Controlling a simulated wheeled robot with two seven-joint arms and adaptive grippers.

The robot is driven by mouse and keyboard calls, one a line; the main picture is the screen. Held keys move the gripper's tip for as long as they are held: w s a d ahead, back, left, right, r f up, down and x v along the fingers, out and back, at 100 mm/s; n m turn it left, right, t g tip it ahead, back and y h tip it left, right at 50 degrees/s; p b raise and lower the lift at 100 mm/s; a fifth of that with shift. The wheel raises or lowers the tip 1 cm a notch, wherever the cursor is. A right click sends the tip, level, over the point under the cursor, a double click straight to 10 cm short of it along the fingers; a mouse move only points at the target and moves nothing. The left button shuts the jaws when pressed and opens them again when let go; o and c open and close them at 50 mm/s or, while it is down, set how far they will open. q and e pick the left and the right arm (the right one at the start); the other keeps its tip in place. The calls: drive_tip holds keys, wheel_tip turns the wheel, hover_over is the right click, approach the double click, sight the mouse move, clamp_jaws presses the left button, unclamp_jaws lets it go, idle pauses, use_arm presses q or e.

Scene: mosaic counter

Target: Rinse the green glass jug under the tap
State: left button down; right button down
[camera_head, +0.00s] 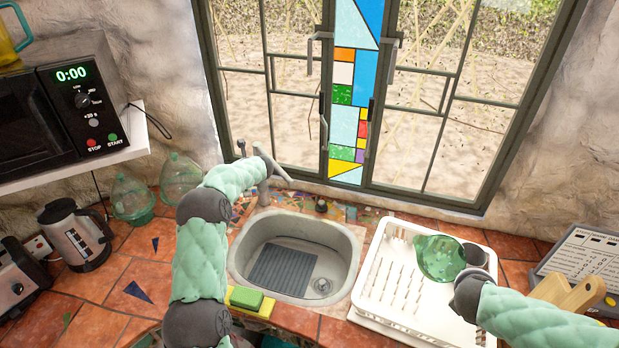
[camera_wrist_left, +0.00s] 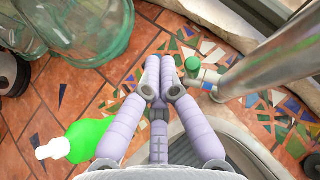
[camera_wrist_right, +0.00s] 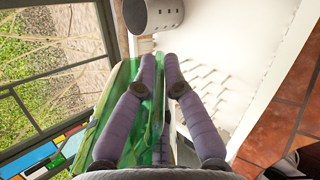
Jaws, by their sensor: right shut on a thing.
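The green glass jug (camera_head: 440,257) is at the dish rack's back right corner, right of the sink. My right gripper (camera_wrist_right: 160,72) is shut on the jug; its glass (camera_wrist_right: 159,105) shows between and beside the fingers. I cannot tell whether the jug touches the rack. My left gripper (camera_wrist_left: 161,72) is shut, apparently empty, beside the tap (camera_wrist_left: 270,65) in the left wrist view. In the head view my left arm hides it.
The white dish rack (camera_head: 375,290) has a metal utensil cup (camera_wrist_right: 153,14) near the jug. A green sponge (camera_head: 246,296) lies at the sink's front edge. A soap bottle (camera_wrist_left: 88,138) and large glass jars (camera_head: 181,176) stand left of the tap. A kettle (camera_head: 75,235) stands farther left.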

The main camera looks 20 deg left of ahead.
drive_tip(key=shift+f+b, duration=0.35)
drive_tip(key=shift+b, duration=0.05)
use_arm(q)
drive_tip(key=s+d+f+n+g+h, duration=0.3)
drive_tip(key=s+d+f+n+h, duration=0.5)
drive_tip(key=s+d+f+n, duration=0.4)
use_arm(e)
drive_tip(key=shift+f+b, duration=0.35)
drive_tip(key=shift+b, duration=0.1)
use_arm(q)
drive_tip(key=d+n+t+h+b, duration=0.2)
drive_tip(key=d+n+h, duration=0.6)
drive_tip(key=d+n, duration=0.35)
drive_tip(key=w+a+r+n+t+b, duration=0.3)
drive_tip(key=r+n+t, duration=0.45)
drive_tip(key=n, duration=0.95)
drive_tip(key=s+a+n+t+y, duration=0.2)
drive_tip(key=a+n+y, duration=0.3)
drive_tip(key=a+n, duration=0.4)
drive_tip(key=s+a+n+t+y, duration=0.2)
drive_tip(key=a+n+y, duration=0.4)
drive_tip(key=n, duration=0.5)
drive_tip(key=b+x, duration=0.1)
drive_tip(key=x, duration=1.3)
drive_tip(key=shift+g+b, duration=0.3)
drive_tip(key=shift+g, duration=0.05)
use_arm(e)
wheel_tip(320, 180, down, 7)
drive_tip(key=w, duration=0.1)
drive_tip(key=shift+r, duration=0.2)
